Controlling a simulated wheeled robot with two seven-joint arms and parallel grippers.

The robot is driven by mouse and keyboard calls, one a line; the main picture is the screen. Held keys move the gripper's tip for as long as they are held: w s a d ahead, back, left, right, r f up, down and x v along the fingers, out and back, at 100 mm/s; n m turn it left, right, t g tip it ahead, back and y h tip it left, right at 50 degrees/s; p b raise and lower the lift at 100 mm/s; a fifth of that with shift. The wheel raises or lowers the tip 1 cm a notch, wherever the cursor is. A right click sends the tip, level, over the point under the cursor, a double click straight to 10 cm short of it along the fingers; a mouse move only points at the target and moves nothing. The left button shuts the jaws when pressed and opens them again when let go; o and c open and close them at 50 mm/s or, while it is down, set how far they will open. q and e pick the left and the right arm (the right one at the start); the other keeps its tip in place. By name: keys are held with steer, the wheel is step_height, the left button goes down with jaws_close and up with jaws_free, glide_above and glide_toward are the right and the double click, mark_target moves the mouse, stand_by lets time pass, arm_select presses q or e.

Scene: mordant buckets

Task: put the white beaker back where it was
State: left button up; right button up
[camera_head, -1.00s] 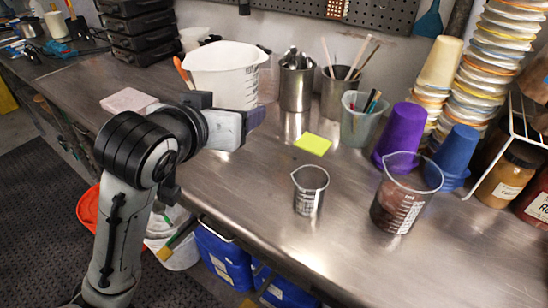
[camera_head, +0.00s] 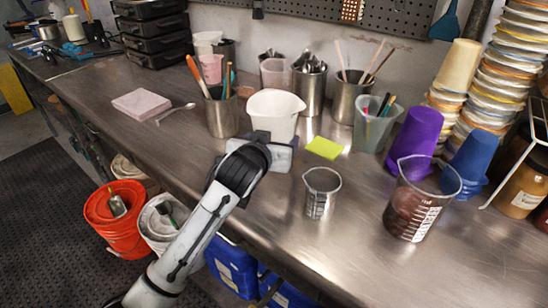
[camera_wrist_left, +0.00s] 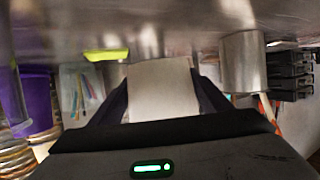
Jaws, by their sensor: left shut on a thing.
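The white beaker (camera_head: 275,110) is upright over the back part of the metal counter, between the steel cup of tools and the steel canisters. My left gripper (camera_head: 268,146) is in front of it and shut on it. In the left wrist view, the picture is upside down and the beaker (camera_wrist_left: 161,88) sits between both fingers (camera_wrist_left: 161,100). The arm hides its lower part, so I cannot tell whether its base touches the counter. My right gripper is not in view.
A yellow sticky note (camera_head: 323,147) lies right of the beaker. A small steel beaker (camera_head: 321,193) and a glass beaker of dark liquid (camera_head: 417,205) stand nearer the front. The steel cup of tools (camera_head: 222,116) is close on the left. The counter's front left is clear.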

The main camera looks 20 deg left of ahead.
arm_select(q)
steer(key=shift+f, duration=2.35)
steer(key=shift+f, duration=0.2)
steer(key=o, duration=1.6)
steer(key=shift+c, duration=0.2)
steer(key=shift+r, duration=0.25)
steer(key=shift+s, duration=0.45)
steer(key=v, duration=1.1)
steer(key=shift+s+r, duration=0.1)
